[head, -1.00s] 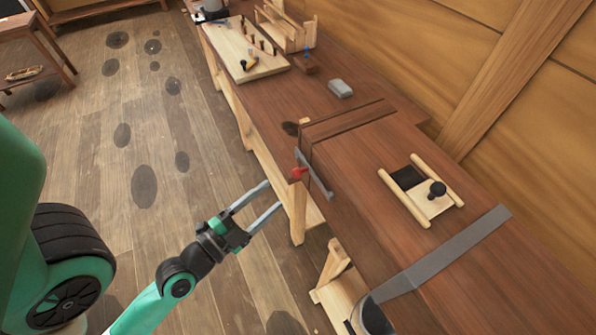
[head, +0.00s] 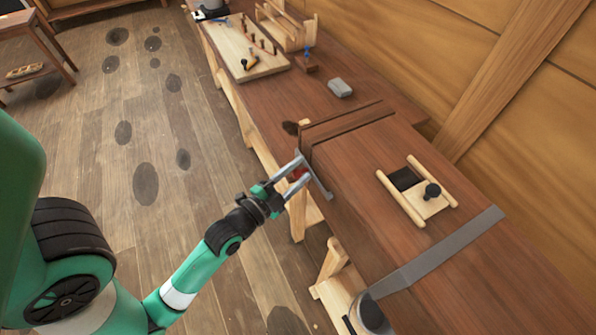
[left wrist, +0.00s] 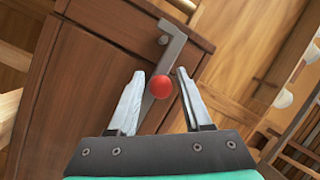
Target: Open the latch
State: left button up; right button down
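A grey metal latch bar (head: 321,185) sits at the near edge of the dark wooden bench and also shows in the left wrist view (left wrist: 171,47). Its round red knob (head: 296,174) is partly covered by my gripper in the head view. In the left wrist view the red knob (left wrist: 160,87) shows whole. My left gripper (head: 303,168) is open, with its fingers on either side of the knob. In the left wrist view, gaps show between the knob and both fingers of the gripper (left wrist: 161,73). My right gripper is not in view.
On the bench lie a wooden frame with a black knob (head: 432,190), a long grey metal strip (head: 440,254) and a grey block (head: 340,88). A pegged board (head: 245,55) stands farther back. Open floor (head: 200,190) lies left of the bench.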

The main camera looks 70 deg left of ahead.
pick_arm(q)
grip_shut()
jog(key=shift+r, duration=0.15)
dwell(0.9)
